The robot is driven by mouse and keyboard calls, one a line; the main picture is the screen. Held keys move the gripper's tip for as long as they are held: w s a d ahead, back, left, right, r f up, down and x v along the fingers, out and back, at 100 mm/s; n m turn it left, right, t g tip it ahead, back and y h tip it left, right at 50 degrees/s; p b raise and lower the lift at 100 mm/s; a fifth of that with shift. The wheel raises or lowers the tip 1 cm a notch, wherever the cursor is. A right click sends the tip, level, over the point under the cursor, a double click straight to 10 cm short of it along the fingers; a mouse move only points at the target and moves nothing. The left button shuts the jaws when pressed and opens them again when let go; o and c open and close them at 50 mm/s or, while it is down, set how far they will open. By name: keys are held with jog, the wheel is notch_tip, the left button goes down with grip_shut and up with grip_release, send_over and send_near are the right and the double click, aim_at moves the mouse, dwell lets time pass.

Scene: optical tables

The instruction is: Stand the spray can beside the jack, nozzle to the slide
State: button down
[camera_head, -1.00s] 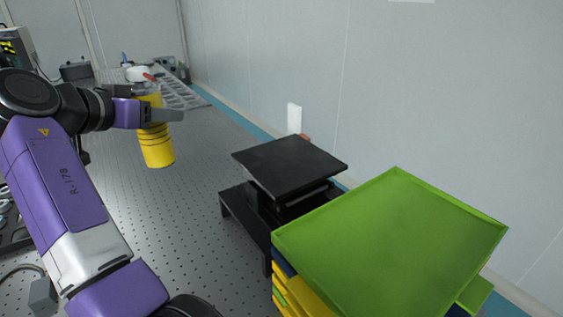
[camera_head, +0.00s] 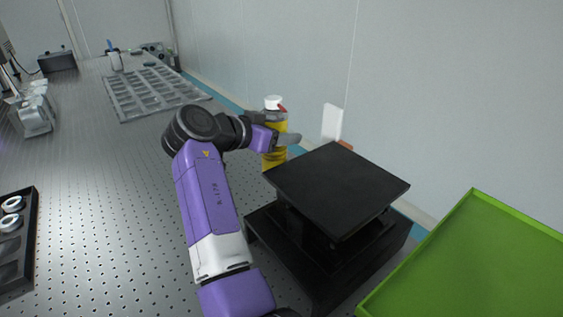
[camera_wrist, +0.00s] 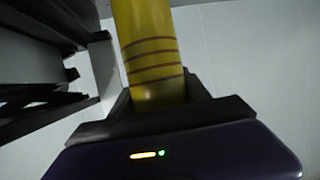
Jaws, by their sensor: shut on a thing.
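The spray can (camera_head: 272,160) is yellow with a white top and a red nozzle part, which points to the right in the head view. My gripper (camera_head: 283,138) is shut on its upper body and holds it upright. In the wrist view the yellow can (camera_wrist: 148,45) with dark rings stands between the fingers (camera_wrist: 160,105). The black jack (camera_head: 337,190) is just right of the can, its flat top plate level. The can's base is hidden behind the plate and my arm, so I cannot tell whether it touches the table. I cannot make out the slide for certain.
A white upright piece (camera_head: 332,122) stands behind the jack by the wall (camera_head: 430,90). A green tray (camera_head: 480,265) is at the lower right. A compartment tray (camera_head: 155,90) lies farther back on the perforated table (camera_head: 110,165). A black holder with white rings (camera_head: 14,240) is at left.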

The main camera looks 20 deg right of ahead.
aim_at(280, 160)
jog(key=shift+a+f, duration=0.15)
jog(key=shift+f, duration=3.65)
jog(key=shift+f+b, duration=0.15)
jog(key=shift+b, duration=0.25)
jog(key=c, duration=0.5)
grip_release()
jog(key=v, duration=1.2)
jog(key=shift+p, duration=0.3)
